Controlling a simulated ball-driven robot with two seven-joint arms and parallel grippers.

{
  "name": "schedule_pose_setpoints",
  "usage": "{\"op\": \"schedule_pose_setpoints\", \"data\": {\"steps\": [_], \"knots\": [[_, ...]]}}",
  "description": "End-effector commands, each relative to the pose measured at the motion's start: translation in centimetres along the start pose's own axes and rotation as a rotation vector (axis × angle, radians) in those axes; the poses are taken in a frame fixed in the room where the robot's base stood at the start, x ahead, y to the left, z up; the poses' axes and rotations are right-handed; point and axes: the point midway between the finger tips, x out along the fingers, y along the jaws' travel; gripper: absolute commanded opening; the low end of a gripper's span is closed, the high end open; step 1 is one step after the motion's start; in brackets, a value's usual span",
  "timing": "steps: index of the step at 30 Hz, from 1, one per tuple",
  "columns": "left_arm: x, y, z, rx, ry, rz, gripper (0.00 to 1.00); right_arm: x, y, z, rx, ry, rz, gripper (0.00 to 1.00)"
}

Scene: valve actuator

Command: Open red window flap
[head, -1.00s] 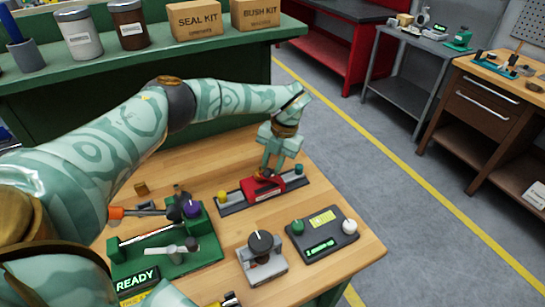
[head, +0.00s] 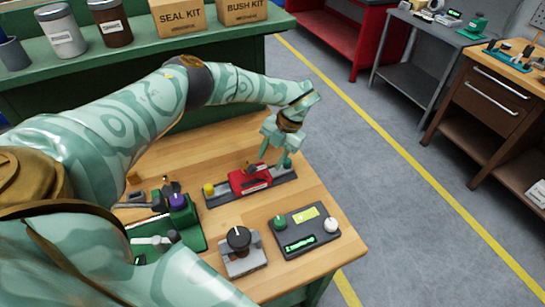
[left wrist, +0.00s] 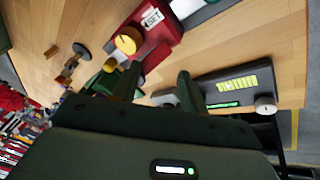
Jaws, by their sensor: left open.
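The red block (head: 250,180), which appears to carry the window flap, sits on a dark rail (head: 222,199) on the wooden bench. A yellow knob (head: 208,189) stands at the rail's left end. My left gripper (head: 269,163) is open and empty, with its fingers spread above the back and right of the red block. I cannot tell whether a finger touches it. In the left wrist view, the red block (left wrist: 160,30) with a white label and the yellow knob (left wrist: 128,40) lie beyond the open left gripper (left wrist: 156,86). The flap's own edge and angle are not clear. My right gripper is out of view.
A dark panel (head: 318,237) with a green and a white knob lies in front. A grey block with a black knob (head: 238,238) stands beside it. A green fixture (head: 190,237) with a purple knob is at left. Bare wood surrounds the rail's right end.

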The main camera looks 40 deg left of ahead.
Motion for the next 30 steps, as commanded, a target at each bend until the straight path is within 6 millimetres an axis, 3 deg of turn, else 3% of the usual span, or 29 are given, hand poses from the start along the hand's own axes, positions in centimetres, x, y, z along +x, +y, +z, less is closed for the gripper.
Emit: {"op": "schedule_pose_setpoints", "data": {"steps": [2, 5, 9, 18, 23, 30], "knots": [[-1.2, 0.0, 0.0, -0.001, -0.004, -0.001, 0.43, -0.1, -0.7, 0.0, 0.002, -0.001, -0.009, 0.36], [-3.4, 0.0, -0.2, -0.002, -0.008, -0.001, 0.43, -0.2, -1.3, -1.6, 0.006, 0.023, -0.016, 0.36], [-7.3, -0.1, -0.6, -0.006, -0.009, -0.003, 0.43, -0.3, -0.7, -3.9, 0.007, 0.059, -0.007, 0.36], [-14.2, -0.1, -1.4, -0.014, -0.009, -0.003, 0.43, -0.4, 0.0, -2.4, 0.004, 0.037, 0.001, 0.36], [-15.7, -0.1, -1.6, -0.015, -0.008, -0.003, 0.43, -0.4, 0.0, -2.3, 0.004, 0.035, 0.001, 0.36], [-16.0, -0.1, -1.7, -0.016, -0.006, -0.004, 0.43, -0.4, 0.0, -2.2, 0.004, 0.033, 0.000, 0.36]]}}
